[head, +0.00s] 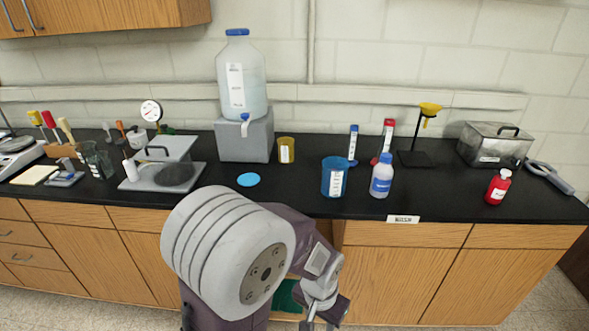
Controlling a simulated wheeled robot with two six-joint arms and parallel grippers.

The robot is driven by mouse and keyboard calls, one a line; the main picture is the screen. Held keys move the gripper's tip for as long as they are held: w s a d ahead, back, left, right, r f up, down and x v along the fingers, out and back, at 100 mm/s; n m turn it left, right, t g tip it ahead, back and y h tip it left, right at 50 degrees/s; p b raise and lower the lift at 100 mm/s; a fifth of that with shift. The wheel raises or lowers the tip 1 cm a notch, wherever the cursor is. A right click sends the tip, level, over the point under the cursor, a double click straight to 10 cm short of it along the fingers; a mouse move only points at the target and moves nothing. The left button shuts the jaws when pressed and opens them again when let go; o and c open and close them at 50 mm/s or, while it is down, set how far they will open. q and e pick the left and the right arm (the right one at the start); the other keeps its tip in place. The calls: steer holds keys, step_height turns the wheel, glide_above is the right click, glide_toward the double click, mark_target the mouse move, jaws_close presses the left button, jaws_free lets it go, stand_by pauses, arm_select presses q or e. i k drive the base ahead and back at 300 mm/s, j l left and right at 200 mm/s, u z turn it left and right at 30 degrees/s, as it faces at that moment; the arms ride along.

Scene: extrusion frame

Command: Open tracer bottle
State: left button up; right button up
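Two small capped bottles stand on the black bench; I cannot read which one is the tracer bottle. A red bottle (497,187) with a white cap and white label stands upright at the right. My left gripper (322,315) hangs low in front of the cabinets, below the bench edge and apart from both bottles. I see nothing held in it, but its fingers are too small to judge. My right gripper is out of view.
A blue beaker (334,178) stands beside the clear bottle. A large carboy (241,80) sits on a grey block (246,141). A yellow funnel stand (425,134) and a metal bath (494,145) are behind. Free bench lies between the clear and red bottles.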

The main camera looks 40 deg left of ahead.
mark_target(383, 173)
steer(key=u, duration=0.6)
steer(key=i+l+u, duration=0.65)
steer(key=l+u, duration=0.15)
steer(key=l, duration=0.15)
steer(key=i+l+u, duration=0.15)
steer(key=l+u, duration=0.15)
steer(key=l, duration=0.1)
